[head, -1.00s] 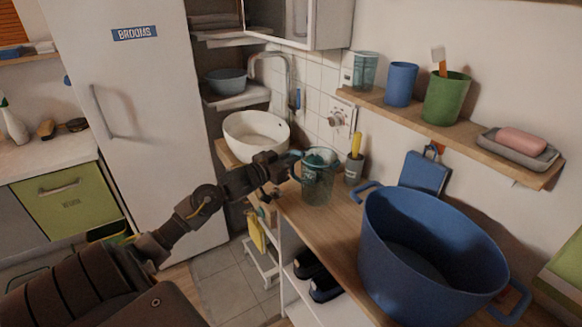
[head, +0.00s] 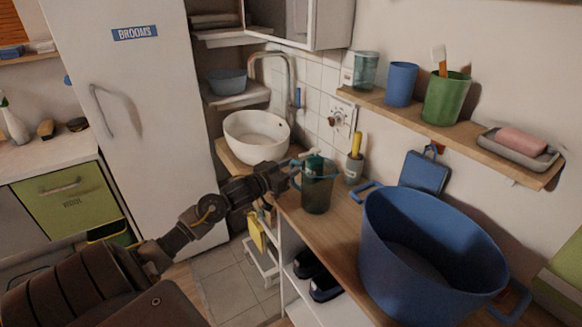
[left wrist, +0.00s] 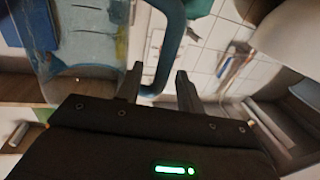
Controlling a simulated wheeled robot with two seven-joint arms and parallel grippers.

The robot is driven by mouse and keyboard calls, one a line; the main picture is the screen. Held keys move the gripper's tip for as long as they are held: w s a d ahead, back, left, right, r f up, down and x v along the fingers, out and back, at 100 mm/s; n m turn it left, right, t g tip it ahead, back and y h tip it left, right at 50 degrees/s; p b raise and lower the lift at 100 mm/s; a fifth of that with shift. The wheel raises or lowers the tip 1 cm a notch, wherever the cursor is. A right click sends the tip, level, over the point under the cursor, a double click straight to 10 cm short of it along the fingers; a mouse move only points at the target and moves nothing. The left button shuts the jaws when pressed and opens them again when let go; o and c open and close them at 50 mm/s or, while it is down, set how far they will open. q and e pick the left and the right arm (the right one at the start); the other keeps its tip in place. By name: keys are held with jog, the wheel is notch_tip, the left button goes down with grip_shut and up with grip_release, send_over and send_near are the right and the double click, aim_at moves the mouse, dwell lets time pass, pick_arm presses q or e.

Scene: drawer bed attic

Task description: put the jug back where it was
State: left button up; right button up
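The jug (head: 317,190), a see-through dark teal vessel with a side handle, is upright at the back of the wooden counter, near the sink basin. Whether its base touches the counter is hard to tell. My left gripper (head: 289,177) is at its handle, on the jug's left side. In the left wrist view, the teal handle (left wrist: 168,50) passes between the two fingers of my left gripper (left wrist: 159,78), which stand apart with small gaps beside it. The clear jug body (left wrist: 85,35) fills the upper left there. My right gripper is out of view.
A large blue tub (head: 385,255) stands on the counter (head: 325,240) at the front right. A grey cup with a yellow-handled brush (head: 354,168) is just right of the jug. The white basin (head: 240,147) is behind left. A shelf (head: 450,133) with cups hangs above.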

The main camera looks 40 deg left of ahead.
pick_arm(q)
jog(key=shift+r, duration=0.1)
jog(key=shift+s, duration=0.15)
jog(key=s+a, duration=0.1)
jog(key=s, duration=1)
jog(key=shift+s+b, duration=0.3)
jog(key=shift+s, duration=0.05)
jog(key=shift+a, duration=0.1)
jog(key=o, duration=1.4)
